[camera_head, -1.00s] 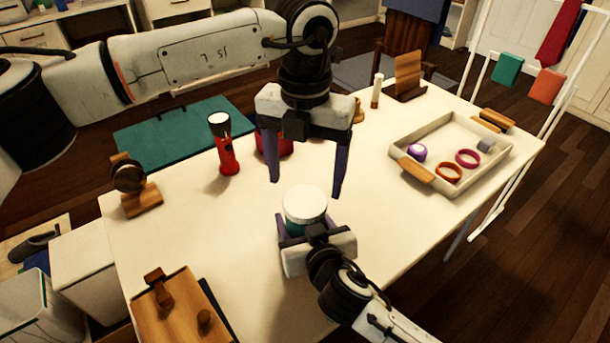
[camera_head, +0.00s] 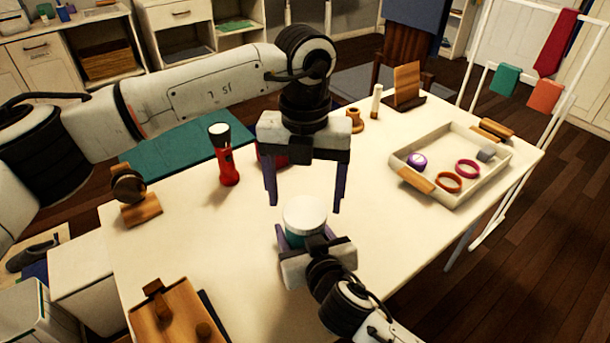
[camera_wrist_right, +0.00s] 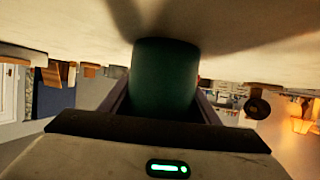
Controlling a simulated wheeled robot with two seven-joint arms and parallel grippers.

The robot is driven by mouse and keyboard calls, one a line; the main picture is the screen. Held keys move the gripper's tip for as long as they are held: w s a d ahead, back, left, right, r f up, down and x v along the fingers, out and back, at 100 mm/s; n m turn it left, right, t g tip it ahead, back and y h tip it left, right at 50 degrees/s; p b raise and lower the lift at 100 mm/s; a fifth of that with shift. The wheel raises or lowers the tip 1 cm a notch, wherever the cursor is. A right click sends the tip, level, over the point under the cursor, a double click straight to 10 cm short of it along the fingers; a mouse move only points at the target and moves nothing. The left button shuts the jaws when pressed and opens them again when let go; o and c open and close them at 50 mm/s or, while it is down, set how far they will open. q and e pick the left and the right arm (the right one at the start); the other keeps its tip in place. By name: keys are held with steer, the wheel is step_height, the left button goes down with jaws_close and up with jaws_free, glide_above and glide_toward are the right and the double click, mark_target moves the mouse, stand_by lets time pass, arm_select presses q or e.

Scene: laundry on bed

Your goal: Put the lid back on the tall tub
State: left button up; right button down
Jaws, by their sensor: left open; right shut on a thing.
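The tall tub (camera_head: 298,239) is a green cylinder standing near the front middle of the table, with a round white lid (camera_head: 304,213) showing on its top. Whether the lid is fully seated cannot be told. My right gripper (camera_head: 308,245) is shut around the tub's side. In the right wrist view the green tub wall (camera_wrist_right: 165,75) fills the space between the fingers. My left gripper (camera_head: 305,205) is open and empty, pointing down, with its fingertips just above or behind the lid. In the head view the right gripper hides the tub's lower front.
A red flashlight (camera_head: 225,165) stands left of my left gripper, and a red object (camera_head: 266,158) is partly hidden behind it. A tray (camera_head: 478,195) with rings lies at the right. A wooden board (camera_head: 180,320) is at the front left. The table between is clear.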

arm_select(q)
steer(key=shift+f, duration=1.45)
steer(key=shift+c, duration=0.3)
steer(key=c, duration=1)
steer(key=m, duration=0.3)
steer(key=shift+c, duration=0.2)
steer(key=o, duration=1.1)
steer(key=shift+o, duration=0.2)
